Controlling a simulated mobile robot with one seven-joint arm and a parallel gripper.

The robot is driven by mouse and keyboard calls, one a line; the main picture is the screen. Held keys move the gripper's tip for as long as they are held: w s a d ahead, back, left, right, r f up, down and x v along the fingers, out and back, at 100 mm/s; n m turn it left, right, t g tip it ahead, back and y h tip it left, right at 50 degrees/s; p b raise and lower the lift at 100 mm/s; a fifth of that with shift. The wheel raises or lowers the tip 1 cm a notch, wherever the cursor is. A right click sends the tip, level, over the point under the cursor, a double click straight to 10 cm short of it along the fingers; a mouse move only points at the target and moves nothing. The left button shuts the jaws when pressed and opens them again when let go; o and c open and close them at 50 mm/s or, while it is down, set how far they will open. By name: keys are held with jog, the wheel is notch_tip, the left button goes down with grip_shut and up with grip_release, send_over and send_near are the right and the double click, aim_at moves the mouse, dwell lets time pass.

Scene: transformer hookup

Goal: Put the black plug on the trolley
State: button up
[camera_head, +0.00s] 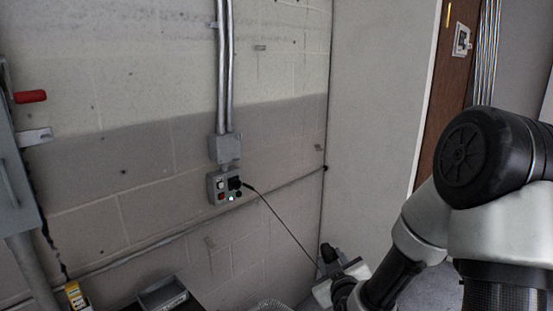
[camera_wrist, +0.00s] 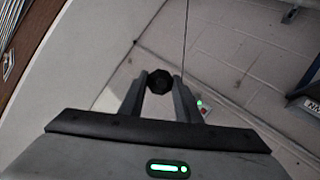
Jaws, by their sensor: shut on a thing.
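The black plug (camera_wrist: 160,82) is between the two fingers of my gripper (camera_wrist: 160,90) in the wrist view, seen as a dark, many-sided end. In the head view my gripper (camera_head: 327,264) is low, right of centre, in front of the wall corner, with a dark piece at its tip. A thin black cable (camera_head: 286,228) runs from the wall control box (camera_head: 224,186) down to the gripper area. I cannot clearly make out a trolley; only object tops show along the lower edge of the head view.
A grey open tray (camera_head: 163,293) and a yellow item (camera_head: 75,294) are at the lower left. A wire mesh rim (camera_head: 273,306) shows at the bottom. A grey cabinet with a red handle (camera_head: 30,97) is on the left wall. A pale panel (camera_head: 378,100) stands behind my arm.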

jog(key=s+f, duration=0.1)
jog(key=f, duration=0.1)
jog(key=s+f, duration=0.2)
jog(key=shift+s+a+f, duration=0.1)
jog(key=shift+a+f, duration=0.05)
jog(key=shift+a, duration=0.05)
